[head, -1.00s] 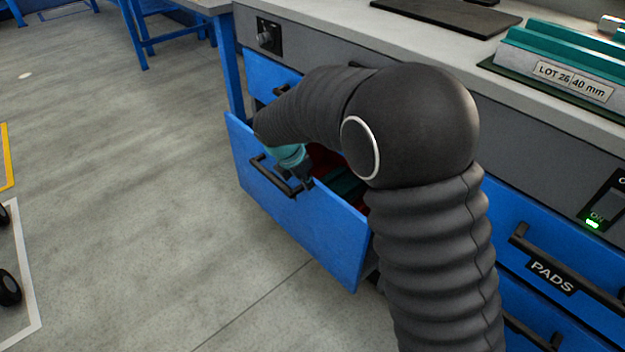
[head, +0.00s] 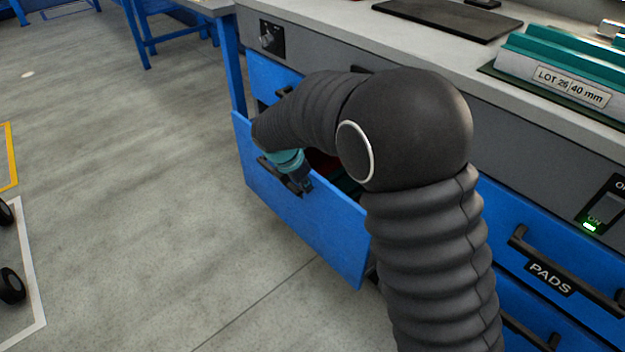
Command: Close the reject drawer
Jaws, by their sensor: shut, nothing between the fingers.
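The open drawer with the blue front (head: 310,225) stands pulled out from the bench, left of my arm. Whether it carries a reject label cannot be seen. Its dark bar handle (head: 266,165) is on the outer face, partly covered by my gripper. My gripper (head: 306,187), dark with a teal collar behind it, is shut and empty. It points down at the drawer front, overlapping the handle's right part. I cannot tell whether it touches. Red and teal contents show only in part inside the drawer, mostly hidden by my arm.
Another blue drawer (head: 268,75) sits above, under the bench top. Right of my arm is a shut drawer labelled PADS (head: 550,278). A teal block marked LOT 26 (head: 560,62) and a dark mat (head: 447,18) lie on the bench.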

